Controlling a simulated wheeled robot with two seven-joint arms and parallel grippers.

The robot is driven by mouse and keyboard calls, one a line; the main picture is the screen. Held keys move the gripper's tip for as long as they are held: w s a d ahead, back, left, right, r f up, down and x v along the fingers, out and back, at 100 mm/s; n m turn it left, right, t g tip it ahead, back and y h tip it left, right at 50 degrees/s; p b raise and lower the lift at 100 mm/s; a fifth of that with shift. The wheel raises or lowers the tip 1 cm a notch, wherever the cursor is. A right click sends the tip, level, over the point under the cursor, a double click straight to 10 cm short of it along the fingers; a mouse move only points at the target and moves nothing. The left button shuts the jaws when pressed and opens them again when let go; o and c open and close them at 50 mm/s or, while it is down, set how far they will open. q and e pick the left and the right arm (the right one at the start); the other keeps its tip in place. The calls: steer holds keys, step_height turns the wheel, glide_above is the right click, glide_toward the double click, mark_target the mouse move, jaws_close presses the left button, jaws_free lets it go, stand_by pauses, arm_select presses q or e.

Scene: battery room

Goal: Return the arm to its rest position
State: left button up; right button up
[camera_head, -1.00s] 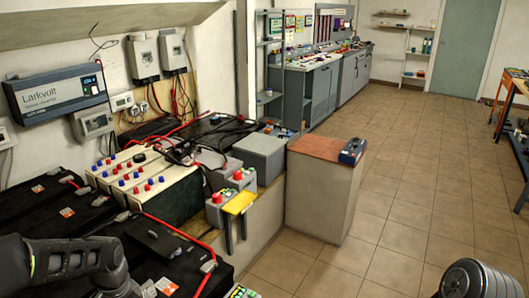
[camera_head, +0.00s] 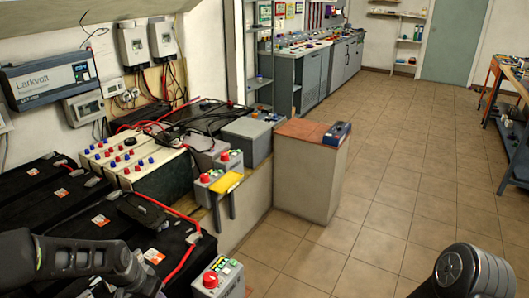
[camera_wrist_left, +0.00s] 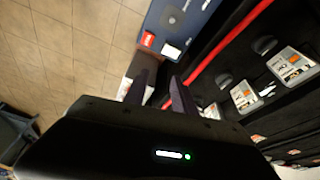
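My left arm (camera_head: 70,258) comes in at the lower left of the head view, in front of the black batteries. In the left wrist view my left gripper (camera_wrist_left: 160,84) shows two dark fingers with a gap between them. It is open, and I see nothing held. My right arm (camera_head: 468,272) shows as a dark rounded link at the lower right of the head view, over the tiled floor. My right gripper is outside both views.
Black batteries (camera_head: 95,222) with red cables fill the lower left. A grey control box with a red button (camera_head: 212,279) stands near my left arm. A cabinet with a brown top (camera_head: 308,180) stands mid-view. Tiled floor (camera_head: 400,190) is open to the right.

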arm_select(q)
steer(key=s+d+f+n+h, duration=0.2)
steer(key=s+d+f+n, duration=0.15)
steer(key=d+f, duration=0.9)
steer(key=s+d+f+g, duration=0.1)
steer(key=s+d+f, duration=0.3)
steer(key=s+d, duration=0.2)
steer(key=s+d+f+g+h, duration=0.1)
steer(key=s+d+f, duration=0.3)
steer(key=s, duration=0.6)
steer(key=shift+s+d+n+g, duration=0.3)
steer(key=shift+d+n, duration=0.15)
steer(key=shift+d, duration=0.55)
